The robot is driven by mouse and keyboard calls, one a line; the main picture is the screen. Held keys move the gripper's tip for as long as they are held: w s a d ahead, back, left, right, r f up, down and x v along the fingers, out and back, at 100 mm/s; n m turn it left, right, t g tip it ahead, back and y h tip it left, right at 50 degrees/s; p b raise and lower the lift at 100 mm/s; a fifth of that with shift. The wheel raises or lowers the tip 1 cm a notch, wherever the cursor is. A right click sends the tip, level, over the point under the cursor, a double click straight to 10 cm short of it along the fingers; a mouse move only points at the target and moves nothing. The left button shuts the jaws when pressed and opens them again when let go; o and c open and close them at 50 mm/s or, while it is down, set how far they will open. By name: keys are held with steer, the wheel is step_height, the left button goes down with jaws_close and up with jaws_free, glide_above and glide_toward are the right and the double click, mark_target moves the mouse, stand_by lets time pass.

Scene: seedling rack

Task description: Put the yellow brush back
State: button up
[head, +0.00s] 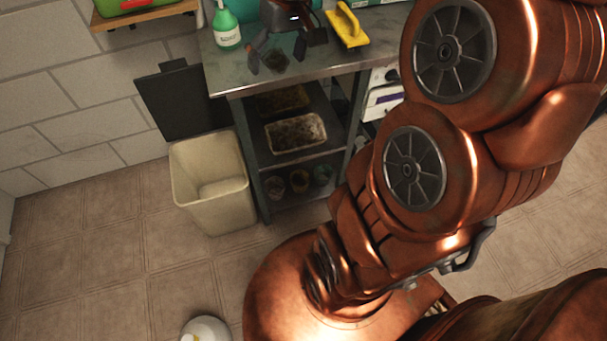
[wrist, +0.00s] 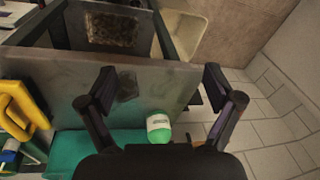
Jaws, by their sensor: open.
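The yellow brush (head: 347,25) lies on the metal tabletop, to the right of my gripper in the head view. It also shows at the left edge of the wrist view (wrist: 20,108), outside my fingers. My gripper (head: 277,57) is open above the tabletop, with its fingers apart and nothing held between them. In the wrist view my gripper (wrist: 158,90) points over bare metal top with a dark patch (wrist: 126,88). I cannot tell what the patch is.
A green spray bottle (head: 226,27) stands on the tabletop (head: 235,72) left of my gripper. A cream bin (head: 210,185) stands on the floor by the bench. Lower shelves hold a soil tray (head: 296,133) and pots. A wall shelf (head: 145,15) is at upper left.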

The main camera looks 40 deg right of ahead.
steer(key=s+a+f+g, duration=0.1)
steer(key=s+a+f, duration=0.2)
steer(key=s, duration=0.4)
steer(key=s+a+f+g+h, duration=0.1)
steer(key=s+a+f, duration=0.2)
steer(key=s, duration=0.4)
steer(key=s+a+f+g, duration=0.1)
steer(key=s+a+f, duration=0.2)
steer(key=s, duration=0.4)
steer(key=shift+s+a+f+n+g+h, duration=0.3)
steer(key=shift+a+f+n, duration=0.1)
steer(key=shift+a, duration=0.4)
step_height(320, 180, up, 12)
steer(key=p, duration=1.1)
steer(key=shift+w, duration=0.25)
steer(key=shift+f, duration=0.1)
steer(key=shift+c, duration=0.3)
